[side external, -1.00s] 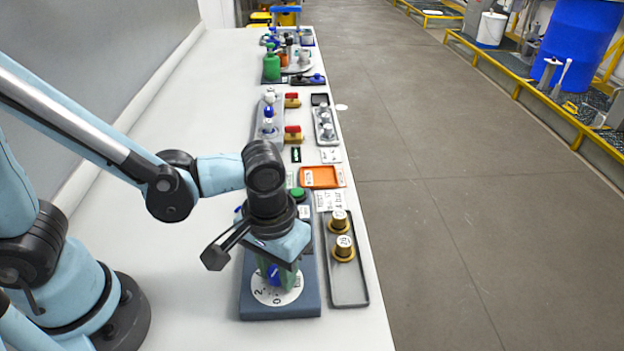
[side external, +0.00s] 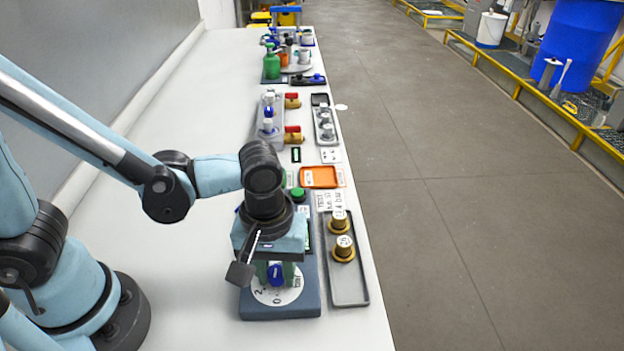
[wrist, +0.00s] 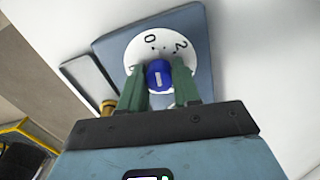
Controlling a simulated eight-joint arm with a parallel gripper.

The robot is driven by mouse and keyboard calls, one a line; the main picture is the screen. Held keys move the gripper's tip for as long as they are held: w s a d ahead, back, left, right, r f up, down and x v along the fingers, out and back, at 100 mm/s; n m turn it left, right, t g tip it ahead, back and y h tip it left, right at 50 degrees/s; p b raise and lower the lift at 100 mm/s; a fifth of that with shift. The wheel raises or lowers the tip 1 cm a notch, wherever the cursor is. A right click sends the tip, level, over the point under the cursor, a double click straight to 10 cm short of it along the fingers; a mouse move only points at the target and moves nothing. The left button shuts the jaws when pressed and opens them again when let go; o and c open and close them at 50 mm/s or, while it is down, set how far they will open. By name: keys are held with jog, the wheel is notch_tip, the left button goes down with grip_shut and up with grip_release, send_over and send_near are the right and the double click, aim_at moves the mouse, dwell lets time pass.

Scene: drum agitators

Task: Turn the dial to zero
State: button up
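The dial is a blue knob (side external: 276,274) with a white line on top, over a white disc (side external: 265,295) with black numbers including 0 and 2. In the wrist view the knob (wrist: 159,77) shows its line running roughly toward the gap between 0 (wrist: 150,38) and 2 (wrist: 181,45), nearer the 0. My gripper (side external: 276,273) points down over the dial. Its two green fingers stand on opposite sides of the knob, and in the wrist view (wrist: 159,85) their inner edges meet its sides. The fingers hide part of the disc.
The dial sits on a blue-grey box (side external: 301,309). A grey tray (side external: 348,290) with brass weights stands close to its right. An orange tray (side external: 319,177), a green button (side external: 298,192) and valves lie farther back. The tabletop at left is clear.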

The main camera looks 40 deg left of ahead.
aim_at(276, 271)
jog(key=shift+s, duration=0.3)
jog(key=shift+w+r, duration=0.2)
jog(key=shift+r, duration=2.75)
jog(key=shift+d+r+n, duration=0.1)
jog(key=shift+r+n, duration=0.7)
jog(key=shift+r, duration=0.6)
jog(key=shift+f, duration=1.3)
jog(key=shift+f, duration=0.1)
